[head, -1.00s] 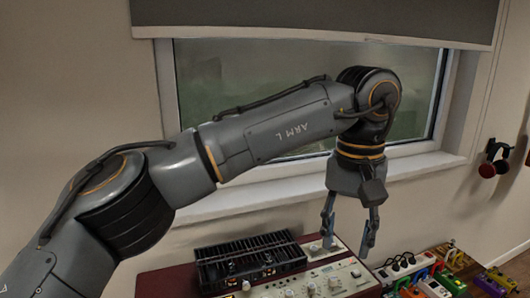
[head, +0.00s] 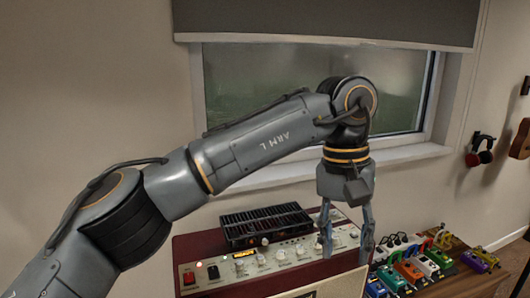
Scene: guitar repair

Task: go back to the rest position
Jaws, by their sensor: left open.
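My left arm reaches in from the left across the window, and its left gripper (head: 345,250) points downward at its end. The two blue-grey fingers are apart and nothing shows between them. The gripper is in front of the right part of a dark red amplifier (head: 195,245) with a cream control panel. I cannot tell how far it is from the panel. My right gripper is not in the picture.
A black finned unit (head: 262,222) sits on the amplifier. Red headphones (head: 480,152) hang on the wall. A window (head: 395,100) is behind the arm.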

